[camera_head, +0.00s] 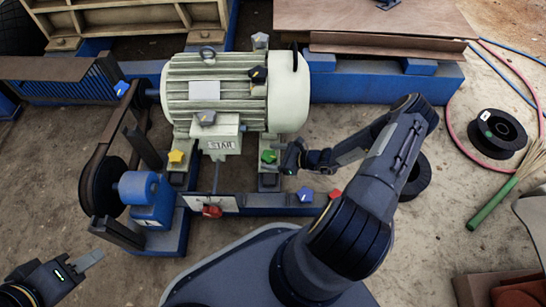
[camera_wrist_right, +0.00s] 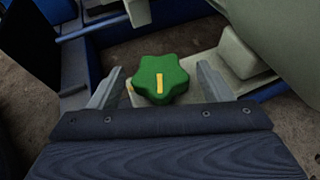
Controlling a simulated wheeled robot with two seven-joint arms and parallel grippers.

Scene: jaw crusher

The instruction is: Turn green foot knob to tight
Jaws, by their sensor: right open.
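The green foot knob (camera_head: 269,156) sits on the motor's right front foot in the head view. In the right wrist view the green knob (camera_wrist_right: 161,79) is star-shaped, with a yellow mark pointing nearly straight toward the bottom of the picture. My right gripper (camera_wrist_right: 160,88) is open, with one finger on each side of the knob and visible gaps between. My right gripper also shows in the head view (camera_head: 284,157), just right of the knob. My left gripper (camera_head: 92,262) is at the lower left of the head view, away from the motor; its jaw opening is unclear.
The cream motor (camera_head: 225,90) stands just behind the knob. A yellow knob (camera_head: 176,157), a red knob (camera_head: 335,194) and a blue knob (camera_head: 305,194) are nearby. A belt pulley (camera_head: 103,187) is at left. A black spool (camera_head: 499,133) and hoses lie on the right floor.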

